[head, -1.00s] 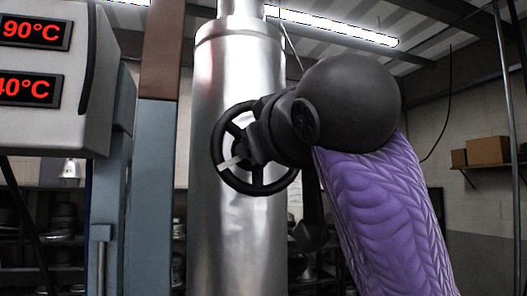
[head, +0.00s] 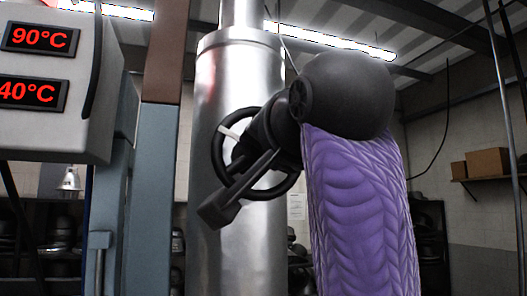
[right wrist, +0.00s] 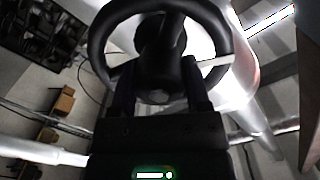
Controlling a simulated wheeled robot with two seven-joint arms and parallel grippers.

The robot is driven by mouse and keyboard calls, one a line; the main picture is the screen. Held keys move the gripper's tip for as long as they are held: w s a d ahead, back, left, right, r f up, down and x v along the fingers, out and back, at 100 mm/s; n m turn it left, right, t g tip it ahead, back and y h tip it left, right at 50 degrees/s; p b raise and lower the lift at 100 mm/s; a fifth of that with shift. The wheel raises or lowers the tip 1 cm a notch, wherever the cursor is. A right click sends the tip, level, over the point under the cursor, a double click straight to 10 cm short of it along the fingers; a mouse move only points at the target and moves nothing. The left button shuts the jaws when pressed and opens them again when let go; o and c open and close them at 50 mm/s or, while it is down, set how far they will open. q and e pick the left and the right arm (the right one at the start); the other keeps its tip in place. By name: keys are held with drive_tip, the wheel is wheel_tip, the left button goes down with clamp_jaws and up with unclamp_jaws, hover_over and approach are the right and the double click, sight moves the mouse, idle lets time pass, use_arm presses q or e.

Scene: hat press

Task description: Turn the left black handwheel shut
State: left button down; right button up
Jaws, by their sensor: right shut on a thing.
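The black handwheel (head: 216,153) stands in front of a shiny metal column in the head view. One white mark (head: 236,130) shows at its upper left. My right gripper (head: 246,165) is at the wheel's middle, its black body crossing the lower left of the rim. In the right wrist view the wheel (right wrist: 98,42) fills the top, and my right gripper's fingers (right wrist: 160,78) reach in on both sides of the hub, shut on the wheel. The exact contact is too dark to see. My left gripper is not in view.
The metal column (head: 237,240) rises behind the wheel. A grey display box (head: 50,120) reading 90°C and 40°C is at the left, beside a blue-grey post (head: 150,210). Shelves and cardboard boxes (head: 487,162) stand far back.

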drive_tip(key=m, duration=0.6)
drive_tip(key=shift+f, duration=0.1)
drive_tip(key=m, duration=0.6)
drive_tip(key=shift+b, duration=0.3)
drive_tip(key=shift+m, duration=0.4)
drive_tip(key=o, duration=1)
drive_tip(key=shift+s, duration=0.1)
drive_tip(key=b+v, duration=0.4)
drive_tip(key=v, duration=0.5)
drive_tip(key=shift+s+d, duration=0.25)
drive_tip(key=shift+s, duration=0.05)
